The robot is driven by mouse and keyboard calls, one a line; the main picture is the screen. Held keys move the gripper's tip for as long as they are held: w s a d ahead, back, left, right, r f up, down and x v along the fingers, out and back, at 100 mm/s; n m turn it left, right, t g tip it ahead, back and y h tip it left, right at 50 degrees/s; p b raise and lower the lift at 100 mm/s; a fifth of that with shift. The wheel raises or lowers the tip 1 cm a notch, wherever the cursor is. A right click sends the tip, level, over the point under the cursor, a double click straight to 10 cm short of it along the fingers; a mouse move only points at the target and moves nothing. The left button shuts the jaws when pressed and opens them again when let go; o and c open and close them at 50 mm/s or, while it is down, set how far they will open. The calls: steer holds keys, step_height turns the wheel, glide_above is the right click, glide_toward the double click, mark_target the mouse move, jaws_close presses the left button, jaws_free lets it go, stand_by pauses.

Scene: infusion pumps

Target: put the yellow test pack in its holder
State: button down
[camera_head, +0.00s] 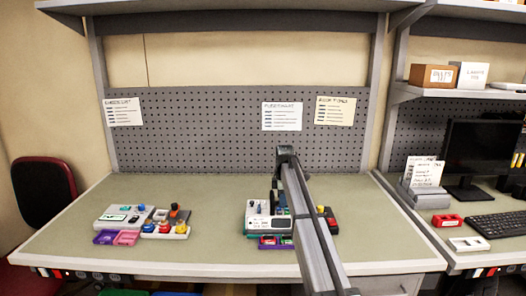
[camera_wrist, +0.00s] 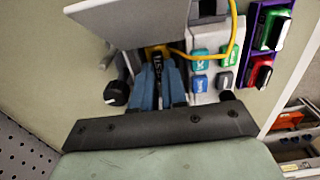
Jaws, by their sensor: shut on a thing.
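In the wrist view my gripper (camera_wrist: 157,60) has its two blue-grey fingers close together. A small yellow piece, seemingly the yellow test pack (camera_wrist: 156,50), shows at their tips, mostly hidden by the fingers. A yellow cable (camera_wrist: 236,25) curves from near there up past the button block. A white pump (camera_head: 256,222) stands in front of my arm in the head view, partly covered; its pale panel (camera_wrist: 130,18) fills the upper left of the wrist view. The gripper tips are hidden in the head view. I cannot pick out the pack's holder.
A pale block with teal, green and blue buttons (camera_wrist: 209,70) is right of the fingers. A purple tray (camera_wrist: 252,45) with green and red pieces lies beyond. A second white pump (camera_head: 122,218) stands at left with purple and pink trays (camera_head: 116,238). The bench middle (camera_head: 215,215) is clear.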

steer(key=shift+r, duration=2.9)
